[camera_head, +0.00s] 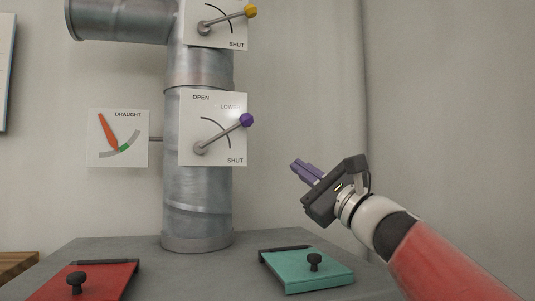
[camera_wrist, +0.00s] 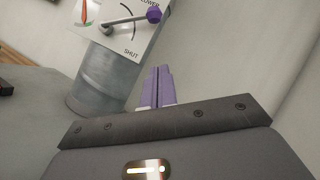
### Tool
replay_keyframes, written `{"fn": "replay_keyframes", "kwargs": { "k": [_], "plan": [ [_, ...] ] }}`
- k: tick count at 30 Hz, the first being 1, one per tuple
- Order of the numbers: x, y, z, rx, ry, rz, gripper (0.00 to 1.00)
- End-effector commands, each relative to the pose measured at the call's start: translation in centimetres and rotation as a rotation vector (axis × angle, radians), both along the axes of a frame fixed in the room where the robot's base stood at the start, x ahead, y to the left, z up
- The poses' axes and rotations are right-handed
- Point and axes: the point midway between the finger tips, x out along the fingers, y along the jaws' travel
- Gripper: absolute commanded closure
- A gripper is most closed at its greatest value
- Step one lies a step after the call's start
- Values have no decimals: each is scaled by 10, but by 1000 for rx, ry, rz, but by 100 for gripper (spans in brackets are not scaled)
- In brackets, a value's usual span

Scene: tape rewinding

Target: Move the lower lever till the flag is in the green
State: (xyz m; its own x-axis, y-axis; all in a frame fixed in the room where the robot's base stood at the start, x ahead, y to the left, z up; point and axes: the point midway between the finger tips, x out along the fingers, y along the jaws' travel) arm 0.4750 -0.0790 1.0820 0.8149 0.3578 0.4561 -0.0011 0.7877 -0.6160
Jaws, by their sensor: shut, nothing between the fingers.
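The lower lever (camera_head: 224,134) is a grey rod with a purple knob (camera_head: 246,120) on a white plate marked OPEN at the top and SHUT at the bottom. It slants up to the right. In the wrist view the purple knob (camera_wrist: 154,15) is at the top. The DRAUGHT dial (camera_head: 137,160) is left of the pipe. Its orange flag (camera_head: 108,132) slants, its lower end on the grey arc just left of the green band (camera_head: 125,148). My gripper (camera_head: 299,168) is shut and empty, right of and below the knob, apart from it. Its purple fingers show in the wrist view (camera_wrist: 161,78).
An upper lever with a yellow knob (camera_head: 251,11) is on a plate above. The metal pipe (camera_head: 197,205) stands on the grey table (camera_head: 205,275). A red panel (camera_head: 105,278) and a green panel (camera_head: 320,277), each with a black knob, lie in front.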

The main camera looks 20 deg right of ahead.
Motion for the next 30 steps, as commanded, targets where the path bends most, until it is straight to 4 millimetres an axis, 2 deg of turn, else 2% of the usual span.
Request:
{"fn": "replay_keyframes", "kwargs": {
  "k": [15,21,30],
  "plan": [
    [80,38,50,-7,-2,3,100],
    [82,54,70,-6,-4,0,100],
    [83,59,75,-7,-2,-1,100]
  ]
}}
